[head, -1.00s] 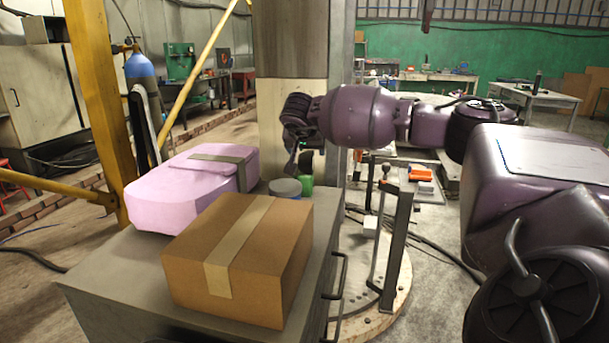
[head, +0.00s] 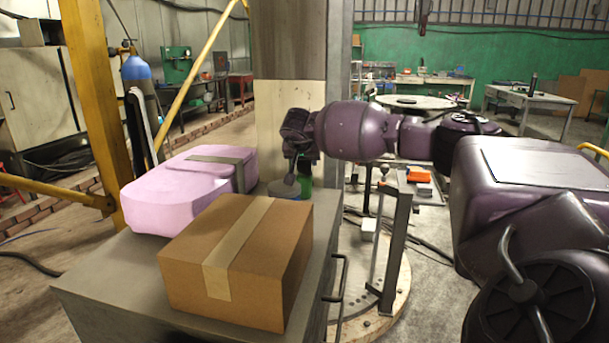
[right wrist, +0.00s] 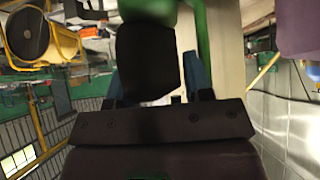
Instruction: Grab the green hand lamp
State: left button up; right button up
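The green hand lamp (head: 305,182) stands at the far right corner of the grey cabinet top, mostly hidden behind my right gripper (head: 292,178) in the head view. In the right wrist view, green (right wrist: 207,22) shows at the top, blurred and close. A dark block (right wrist: 148,62), seemingly part of the lamp, lies between the two fingers of my right gripper (right wrist: 157,75). The fingers are spread apart; firm contact on both sides is not visible. My left gripper is not in view.
A taped cardboard box (head: 238,262) and a pink case (head: 190,190) fill much of the grey cabinet (head: 110,275). A low round can (head: 285,189) sits next to the lamp. A column (head: 290,60) rises behind. A yellow post (head: 95,100) stands left.

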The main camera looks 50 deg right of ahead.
jog(key=c, duration=0.5)
